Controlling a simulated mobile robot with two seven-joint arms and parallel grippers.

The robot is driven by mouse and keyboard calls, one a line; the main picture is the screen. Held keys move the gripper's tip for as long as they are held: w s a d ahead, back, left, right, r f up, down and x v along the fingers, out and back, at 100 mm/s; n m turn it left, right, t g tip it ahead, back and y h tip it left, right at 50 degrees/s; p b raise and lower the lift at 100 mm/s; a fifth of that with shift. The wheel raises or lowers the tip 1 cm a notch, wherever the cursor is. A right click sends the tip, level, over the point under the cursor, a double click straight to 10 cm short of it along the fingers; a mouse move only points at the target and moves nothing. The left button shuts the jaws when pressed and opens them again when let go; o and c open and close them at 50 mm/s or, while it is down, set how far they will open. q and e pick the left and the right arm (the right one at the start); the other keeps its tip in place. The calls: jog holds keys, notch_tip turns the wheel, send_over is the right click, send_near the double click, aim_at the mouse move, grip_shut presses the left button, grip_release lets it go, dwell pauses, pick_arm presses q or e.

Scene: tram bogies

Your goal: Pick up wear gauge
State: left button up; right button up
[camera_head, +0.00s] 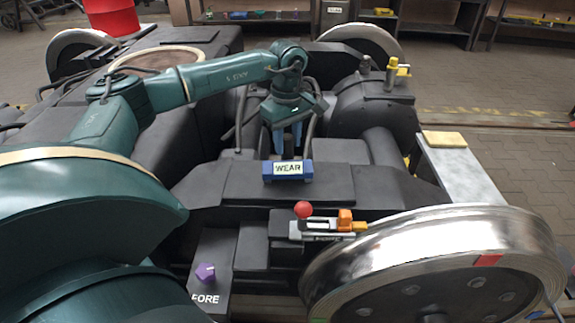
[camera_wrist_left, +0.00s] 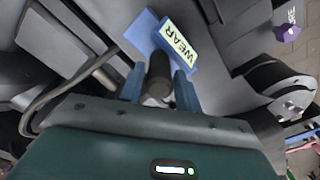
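A blue block with a pale label reading WEAR (camera_head: 287,171) sits on the dark bogie frame; the label also shows in the wrist view (camera_wrist_left: 176,46). My left gripper (camera_head: 288,148) points down just behind that label. In the wrist view, a dark upright cylinder, likely the wear gauge's handle (camera_wrist_left: 160,78), stands between the blue fingertips of the left gripper (camera_wrist_left: 160,84). Whether the fingers touch it or only stand around it, I cannot tell. The cylinder hides part of the blue base. My right gripper is not in view.
A tool with a red ball and orange parts (camera_head: 328,224) lies in front, near the shiny wheel (camera_head: 435,255). A yellow-handled tool (camera_head: 397,75) stands at the back right. A purple knob (camera_head: 205,272) sits above the FORE marking. Dark pipes flank the gripper.

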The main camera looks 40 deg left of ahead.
pick_arm(q)
grip_shut()
dwell(0.3)
